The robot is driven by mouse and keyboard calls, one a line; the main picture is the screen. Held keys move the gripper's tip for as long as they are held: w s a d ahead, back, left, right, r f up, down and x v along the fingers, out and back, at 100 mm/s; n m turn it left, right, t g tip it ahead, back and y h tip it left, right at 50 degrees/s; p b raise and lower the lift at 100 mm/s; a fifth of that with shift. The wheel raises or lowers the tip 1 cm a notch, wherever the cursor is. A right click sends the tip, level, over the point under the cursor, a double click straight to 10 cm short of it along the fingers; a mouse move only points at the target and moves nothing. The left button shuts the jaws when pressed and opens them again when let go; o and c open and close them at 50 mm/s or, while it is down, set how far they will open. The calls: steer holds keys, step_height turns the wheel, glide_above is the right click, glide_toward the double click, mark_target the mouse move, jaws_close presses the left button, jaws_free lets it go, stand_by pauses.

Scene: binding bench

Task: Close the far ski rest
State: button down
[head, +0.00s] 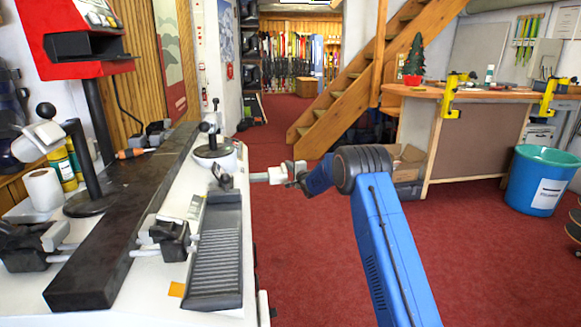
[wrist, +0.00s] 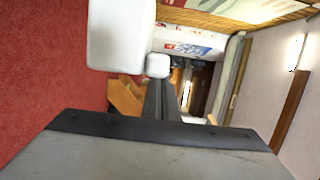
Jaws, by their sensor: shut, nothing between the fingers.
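The white bench (head: 130,290) carries a long dark bar (head: 120,225). A clamp-like rest with dark and pale jaws (head: 172,240) flanks the bar near me. Farther along, a dark, similar-looking part (head: 158,130) sits left of the bar. I take it as part of the far ski rest; its open or closed state is unclear. A black-knobbed lever (head: 214,126) stands right of the bar's far end, above a white dome (head: 216,156). My gripper (head: 262,177) is shut and empty, reaching left at the bench's right side, short of the dome.
A ribbed black tray (head: 214,262) lies right of the bar. A red machine (head: 75,40) and paper roll (head: 42,188) stand left. Red carpet (head: 310,265) is open right of the bench. A blue bin (head: 540,180) stands far right. The wrist view shows white blocks (wrist: 120,38) close up.

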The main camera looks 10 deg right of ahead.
mark_target(257, 174)
steer(key=a, duration=1.6)
steer(key=shift+a, duration=0.2)
steer(key=shift+a, duration=0.1)
